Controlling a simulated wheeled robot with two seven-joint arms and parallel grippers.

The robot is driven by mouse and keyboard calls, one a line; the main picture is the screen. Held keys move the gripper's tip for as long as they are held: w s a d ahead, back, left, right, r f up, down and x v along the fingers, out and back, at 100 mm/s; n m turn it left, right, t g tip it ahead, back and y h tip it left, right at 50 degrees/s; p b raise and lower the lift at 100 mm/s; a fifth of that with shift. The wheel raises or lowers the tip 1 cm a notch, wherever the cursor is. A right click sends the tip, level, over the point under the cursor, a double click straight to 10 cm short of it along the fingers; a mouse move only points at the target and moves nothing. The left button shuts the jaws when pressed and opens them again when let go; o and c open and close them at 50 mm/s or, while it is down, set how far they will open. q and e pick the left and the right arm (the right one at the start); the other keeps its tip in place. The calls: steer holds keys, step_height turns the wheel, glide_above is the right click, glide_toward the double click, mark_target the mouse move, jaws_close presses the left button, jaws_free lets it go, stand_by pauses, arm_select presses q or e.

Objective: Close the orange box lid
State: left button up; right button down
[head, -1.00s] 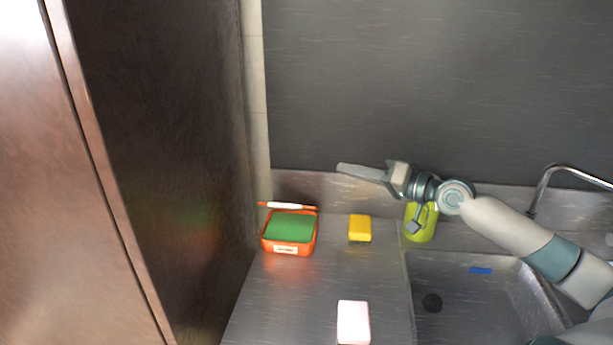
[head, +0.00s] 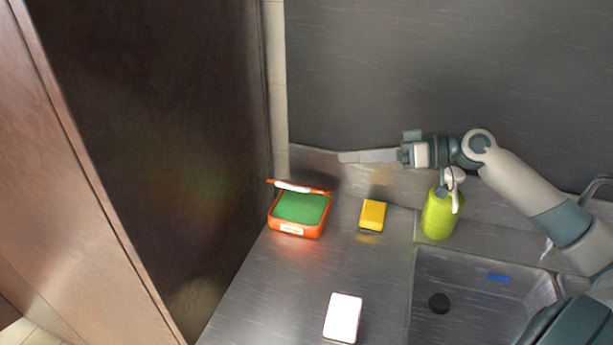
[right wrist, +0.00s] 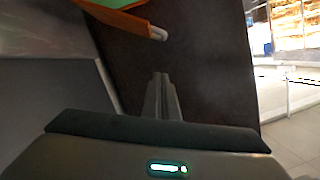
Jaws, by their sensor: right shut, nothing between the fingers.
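The orange box (head: 297,231) stands on the steel counter near the dark cabinet side, with a green sponge (head: 301,207) inside. Its lid (head: 299,187) stands open at the back edge, seen nearly edge-on with a white strip. My right gripper (head: 342,157) is shut and empty, held above the counter to the right of and behind the box, pointing left, apart from the lid. In the right wrist view the shut fingers (right wrist: 162,78) point toward the dark panel, and part of the orange box (right wrist: 118,18) shows at the top. My left gripper is not in view.
A yellow sponge (head: 372,215) lies right of the box. A green bottle (head: 439,212) stands beside the sink (head: 470,290). A pink-white block (head: 343,317) lies at the front. The tall dark cabinet (head: 160,140) bounds the left; the counter between is clear.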

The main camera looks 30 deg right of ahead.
steer(key=p+x, duration=0.4)
steer(key=x, duration=0.4)
steer(key=shift+w+a+r, duration=0.15)
steer(key=shift+w, duration=0.1)
steer(key=shift+w+a+f+p, duration=0.2)
steer(key=shift+w+a+p, duration=0.25)
steer(key=shift+a+p, duration=0.15)
steer(key=f, duration=0.1)
steer(key=f+p, duration=0.1)
steer(key=s+a+f, duration=0.1)
steer(key=shift+p, duration=0.3)
steer(key=shift+s+a+f, duration=0.1)
steer(key=shift+f, duration=0.35)
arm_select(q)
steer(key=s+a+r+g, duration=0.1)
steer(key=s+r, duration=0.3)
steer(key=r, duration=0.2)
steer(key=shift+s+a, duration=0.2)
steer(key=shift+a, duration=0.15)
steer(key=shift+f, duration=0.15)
arm_select(e)
steer(key=shift+f, duration=0.1)
